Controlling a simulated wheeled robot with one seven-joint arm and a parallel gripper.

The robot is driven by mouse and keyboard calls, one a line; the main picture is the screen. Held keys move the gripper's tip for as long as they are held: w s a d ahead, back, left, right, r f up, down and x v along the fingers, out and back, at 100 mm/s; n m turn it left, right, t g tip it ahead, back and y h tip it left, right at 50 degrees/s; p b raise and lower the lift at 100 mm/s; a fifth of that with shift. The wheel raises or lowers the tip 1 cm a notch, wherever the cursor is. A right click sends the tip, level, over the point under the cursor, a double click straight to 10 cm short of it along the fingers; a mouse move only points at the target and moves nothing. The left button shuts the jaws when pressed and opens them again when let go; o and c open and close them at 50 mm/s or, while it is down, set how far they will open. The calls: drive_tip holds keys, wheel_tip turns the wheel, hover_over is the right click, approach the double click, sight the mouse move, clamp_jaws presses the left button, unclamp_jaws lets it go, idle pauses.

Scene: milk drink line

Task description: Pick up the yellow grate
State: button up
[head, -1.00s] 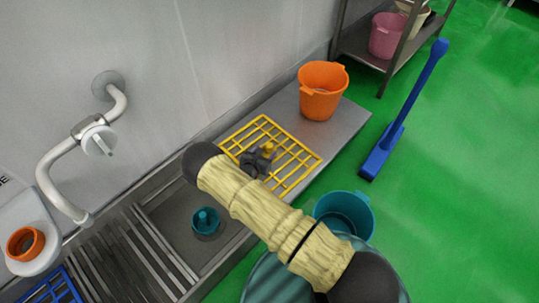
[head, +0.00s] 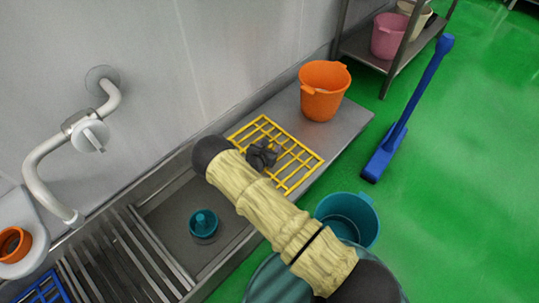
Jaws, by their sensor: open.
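The yellow grate (head: 298,172) lies on the steel counter beside the sink basin, with the orange bucket behind it. My gripper (head: 262,152) is a dark shape over the middle of the grate, seen from above. Its jaws are open, though the fingers are hard to make out at this size. I cannot tell whether they touch the bars. My pale, wood-textured arm covers the grate's near left part. The small yellow knob seen earlier by the gripper is hidden now.
An orange bucket (head: 323,90) stands on the counter just behind the grate. A teal bucket (head: 347,216) is on the floor in front. A teal drain piece (head: 204,224) sits in the basin.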

clamp_jaws()
idle(0.3)
drive_tip(key=shift+r, duration=0.15)
wheel_tip(320, 180, up, 10)
drive_tip(key=p, duration=0.6)
idle(0.4)
